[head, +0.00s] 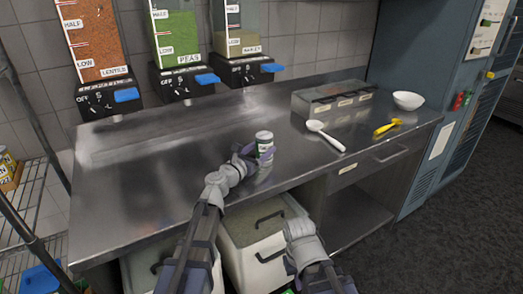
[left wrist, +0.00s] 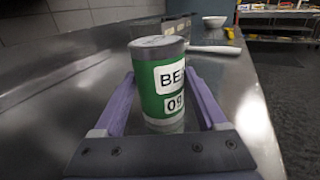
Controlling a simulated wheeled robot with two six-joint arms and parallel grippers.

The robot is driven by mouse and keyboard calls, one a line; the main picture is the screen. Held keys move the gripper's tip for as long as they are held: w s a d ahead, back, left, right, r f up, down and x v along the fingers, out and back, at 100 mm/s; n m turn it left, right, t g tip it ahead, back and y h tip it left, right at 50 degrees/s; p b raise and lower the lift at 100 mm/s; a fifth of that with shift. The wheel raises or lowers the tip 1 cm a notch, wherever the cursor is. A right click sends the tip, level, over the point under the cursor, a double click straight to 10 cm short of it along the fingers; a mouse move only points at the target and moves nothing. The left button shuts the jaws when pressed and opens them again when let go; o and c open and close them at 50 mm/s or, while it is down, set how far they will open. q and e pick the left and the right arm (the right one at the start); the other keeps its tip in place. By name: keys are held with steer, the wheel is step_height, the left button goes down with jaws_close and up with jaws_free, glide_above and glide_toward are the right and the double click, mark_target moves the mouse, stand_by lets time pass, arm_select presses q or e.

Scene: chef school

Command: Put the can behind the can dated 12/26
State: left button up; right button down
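A green can (head: 264,140) with a grey lid and white labels is over the steel counter near its front edge. My left gripper (head: 256,154) has one finger on each side of the can. Its fingers (left wrist: 160,85) appear to touch the can's sides. I cannot tell whether the can rests on the counter or is slightly raised. My right arm is low in front of the counter, its gripper out of sight. No can with a readable 12/26 date shows.
A steel box with labelled compartments (head: 331,99), a white spoon (head: 325,136), a yellow utensil (head: 387,127) and a white bowl (head: 408,101) stand to the right. Dispensers hang over the back. White bins (head: 262,240) are under the counter. The counter's left is clear.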

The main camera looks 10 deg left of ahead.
arm_select(q)
steer(key=o, duration=0.4)
steer(key=shift+c, duration=0.2)
steer(key=shift+r, duration=0.2)
steer(key=v, duration=1.2)
steer(key=shift+f, duration=0.1)
